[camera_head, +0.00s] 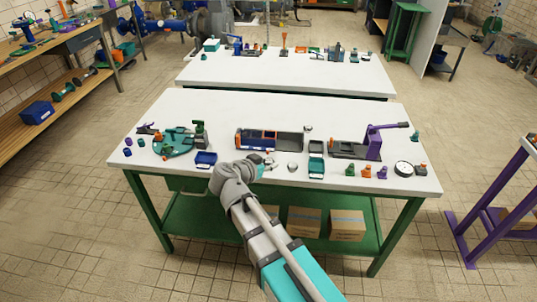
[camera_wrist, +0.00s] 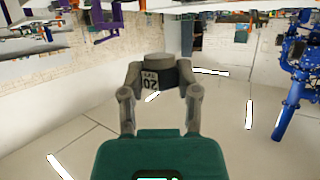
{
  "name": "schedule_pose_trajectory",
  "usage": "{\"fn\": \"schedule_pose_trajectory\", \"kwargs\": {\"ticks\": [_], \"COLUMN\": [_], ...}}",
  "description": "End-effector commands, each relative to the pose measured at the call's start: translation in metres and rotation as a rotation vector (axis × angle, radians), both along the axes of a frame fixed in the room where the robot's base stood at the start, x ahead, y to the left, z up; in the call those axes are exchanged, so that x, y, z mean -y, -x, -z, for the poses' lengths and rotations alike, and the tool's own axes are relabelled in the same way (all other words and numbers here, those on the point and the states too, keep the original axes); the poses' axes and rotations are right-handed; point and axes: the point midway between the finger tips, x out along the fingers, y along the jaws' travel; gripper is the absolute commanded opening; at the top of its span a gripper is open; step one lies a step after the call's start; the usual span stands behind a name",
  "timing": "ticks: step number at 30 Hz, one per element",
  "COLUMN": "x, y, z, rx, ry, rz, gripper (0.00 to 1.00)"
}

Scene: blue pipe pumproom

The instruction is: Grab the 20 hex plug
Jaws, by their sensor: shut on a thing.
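The 20 hex plug (camera_wrist: 154,66) is a short grey cylinder with a dark band that reads "20" in upside-down print. My gripper (camera_wrist: 160,88) is shut on it in the wrist view, with one finger on each side. The finger tips cover parts of its sides. In the head view my arm reaches to the front edge of the near white table (camera_head: 215,110). The gripper end there is small, and I cannot make out the plug in it.
On the near table are a blue tray (camera_head: 205,159), a teal round fixture (camera_head: 174,142), a long open box (camera_head: 287,141), a purple lever press (camera_head: 374,146), a dial gauge (camera_head: 403,169) and several small parts. A second table (camera_head: 290,72) stands behind.

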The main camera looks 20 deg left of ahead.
Motion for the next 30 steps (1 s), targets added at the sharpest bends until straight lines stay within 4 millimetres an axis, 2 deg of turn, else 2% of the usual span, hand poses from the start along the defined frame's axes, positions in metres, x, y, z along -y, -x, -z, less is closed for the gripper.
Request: {"fn": "schedule_pose_trajectory", "kwargs": {"ticks": [7,30], "x": [0.0019,0.0016], "y": [0.0117,0.0117], "z": [-0.0054,-0.0052], "rx": [0.000,0.000], "ry": [0.000,0.000], "rz": [0.001,0.000], "gripper": [0.00,0.00]}}
